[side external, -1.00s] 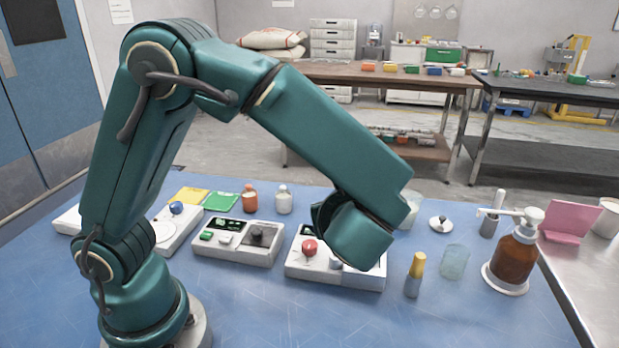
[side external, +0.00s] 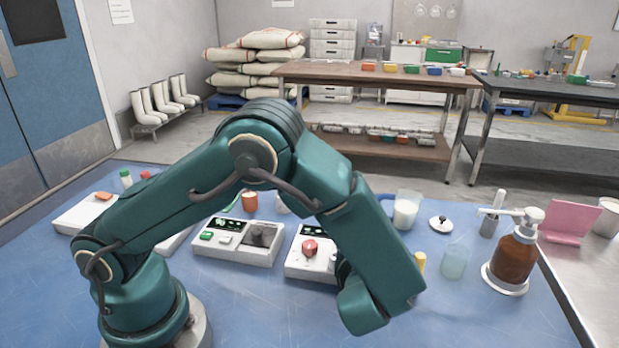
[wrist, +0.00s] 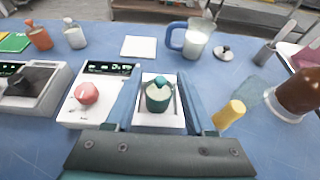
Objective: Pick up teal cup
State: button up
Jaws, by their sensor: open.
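My gripper (wrist: 157,76) is open, with one blue-grey finger on each side of the cup in the picture. Gaps show between the cup and both fingers. I cannot tell how far the fingertips are above or short of the cup. In the side external view my arm hides the cup and the fingers.
A blue-handled jug (wrist: 196,40) stands behind. A brown pump bottle (side external: 513,262) is farther right. A white square (wrist: 139,47) lies behind the cup.

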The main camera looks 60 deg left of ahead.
jog(key=x, duration=0.4)
jog(key=shift+w+a+f, duration=0.15)
jog(key=shift+w+f, duration=0.05)
jog(key=shift+w, duration=0.05)
grip_shut()
